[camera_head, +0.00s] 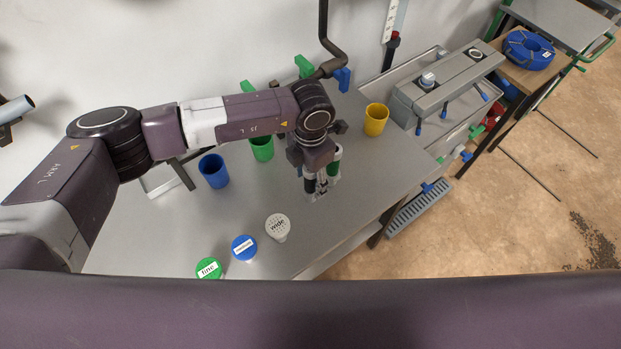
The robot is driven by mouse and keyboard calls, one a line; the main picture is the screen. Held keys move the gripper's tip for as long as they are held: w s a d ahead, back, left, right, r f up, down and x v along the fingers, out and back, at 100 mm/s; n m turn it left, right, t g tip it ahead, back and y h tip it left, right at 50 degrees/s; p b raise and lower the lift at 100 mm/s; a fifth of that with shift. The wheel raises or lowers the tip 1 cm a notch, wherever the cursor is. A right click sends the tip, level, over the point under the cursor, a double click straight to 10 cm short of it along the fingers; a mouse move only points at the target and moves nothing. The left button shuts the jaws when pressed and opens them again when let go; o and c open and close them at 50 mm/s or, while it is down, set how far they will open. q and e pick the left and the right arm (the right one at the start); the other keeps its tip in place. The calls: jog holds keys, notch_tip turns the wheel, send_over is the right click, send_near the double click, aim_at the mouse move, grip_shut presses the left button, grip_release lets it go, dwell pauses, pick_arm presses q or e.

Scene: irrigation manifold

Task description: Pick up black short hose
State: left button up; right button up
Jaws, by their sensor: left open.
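My left gripper (320,190) points down over the grey table (245,200). It is open, with its fingertips low near the table top. A short black upright piece (309,185) shows at its left finger; it looks like the black short hose, but I cannot tell it surely from the finger. A green short piece (333,169) with a pale top stands close at the gripper's right side. The wrist and fingers hide part of both, and whether they touch is unclear. My right gripper is out of view.
Blue (214,171), green (262,148) and yellow (376,119) cups stand around the arm. Caps marked "wide" (278,226), blue (244,247) and "fine" (209,268) lie in front. A grey manifold (447,84) stands right. The table's right edge drops to floor.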

pick_arm(q)
jog(key=c, duration=1.2)
grip_shut()
jog(key=shift+r, duration=0.1)
